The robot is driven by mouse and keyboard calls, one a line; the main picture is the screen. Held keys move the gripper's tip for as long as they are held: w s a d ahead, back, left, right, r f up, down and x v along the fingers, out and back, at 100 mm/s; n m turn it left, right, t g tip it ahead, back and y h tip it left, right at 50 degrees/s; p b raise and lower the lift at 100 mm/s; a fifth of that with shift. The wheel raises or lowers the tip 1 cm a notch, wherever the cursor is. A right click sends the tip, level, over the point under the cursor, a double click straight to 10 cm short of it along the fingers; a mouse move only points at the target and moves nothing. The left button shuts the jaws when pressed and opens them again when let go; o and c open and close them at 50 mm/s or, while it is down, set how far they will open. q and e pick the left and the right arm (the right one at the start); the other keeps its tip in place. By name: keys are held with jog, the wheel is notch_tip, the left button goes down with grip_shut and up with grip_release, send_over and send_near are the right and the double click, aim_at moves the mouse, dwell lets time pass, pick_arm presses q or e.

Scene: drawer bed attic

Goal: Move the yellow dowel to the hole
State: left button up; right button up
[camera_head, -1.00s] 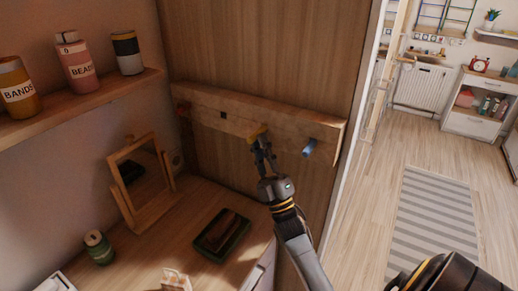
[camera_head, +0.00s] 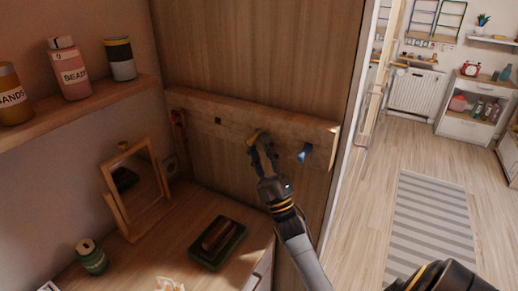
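A wooden rail (camera_head: 228,107) is fixed on the wooden panel. It has a red dowel (camera_head: 177,118) at its left end, a dark square hole (camera_head: 218,121) right of that, and a blue dowel (camera_head: 304,152) toward its right end. The yellow dowel (camera_head: 254,137) is at the rail between the hole and the blue dowel. My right gripper (camera_head: 260,150) is at the yellow dowel, its fingers around it and apparently closed on it. The dowel's inner end is hidden, so I cannot tell whether it sits in the rail. My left gripper is not in view.
Below the rail is a wooden desk with a tilting mirror (camera_head: 138,190), a green can (camera_head: 91,256) and a dark green tray (camera_head: 217,243). A shelf (camera_head: 90,118) with jars is at the left. Open floor with a striped rug (camera_head: 428,230) lies to the right.

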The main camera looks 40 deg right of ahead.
jog(key=v, duration=1.2)
dwell(0.6)
